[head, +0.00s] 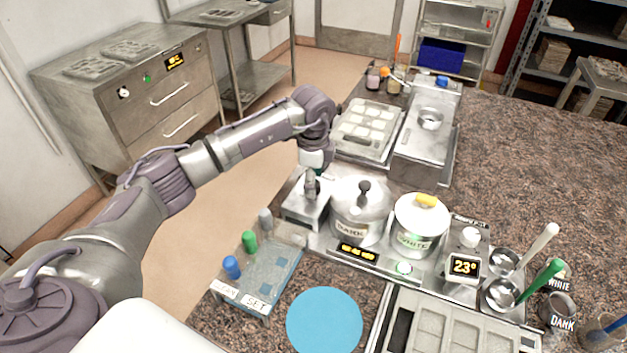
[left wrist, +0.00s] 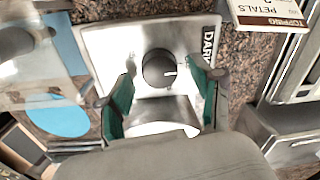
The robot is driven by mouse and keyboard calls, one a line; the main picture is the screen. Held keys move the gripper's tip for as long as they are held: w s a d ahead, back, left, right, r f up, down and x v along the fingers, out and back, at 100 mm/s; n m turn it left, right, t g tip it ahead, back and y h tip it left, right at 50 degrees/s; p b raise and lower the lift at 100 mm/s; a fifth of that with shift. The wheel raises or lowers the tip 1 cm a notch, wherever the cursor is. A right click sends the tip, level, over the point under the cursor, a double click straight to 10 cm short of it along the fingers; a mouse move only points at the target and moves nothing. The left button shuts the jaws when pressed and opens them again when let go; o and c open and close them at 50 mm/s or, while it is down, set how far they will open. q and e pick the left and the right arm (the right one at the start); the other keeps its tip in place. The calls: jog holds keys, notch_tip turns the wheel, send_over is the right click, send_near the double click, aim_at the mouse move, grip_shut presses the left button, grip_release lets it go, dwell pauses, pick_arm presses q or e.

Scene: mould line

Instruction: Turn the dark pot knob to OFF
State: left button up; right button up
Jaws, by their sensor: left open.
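The dark pot's knob (left wrist: 158,68) is a round dark dial with a white mark pointing right in the left wrist view. It sits on a steel panel (left wrist: 100,45) marked DARK. My left gripper (left wrist: 162,70) is open, with one green-padded finger on each side of the knob; I cannot tell whether they touch it. In the head view my left gripper (head: 312,182) is low over the steel knob box (head: 298,212) and hides the knob. The lidded pot marked DARK (head: 350,212) stands just right of the box. My right gripper is not in view.
The WHITE pot (head: 418,235) with a yellow lid knob stands right of the dark pot. A display (head: 358,253) is in front. The right counter (head: 540,160) is clear.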

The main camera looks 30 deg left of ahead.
pick_arm(q)
notch_tip(320, 180, up, 12)
jog(key=shift+s+f, duration=0.25)
jog(key=shift+d+f, duration=0.1)
dwell(0.5)
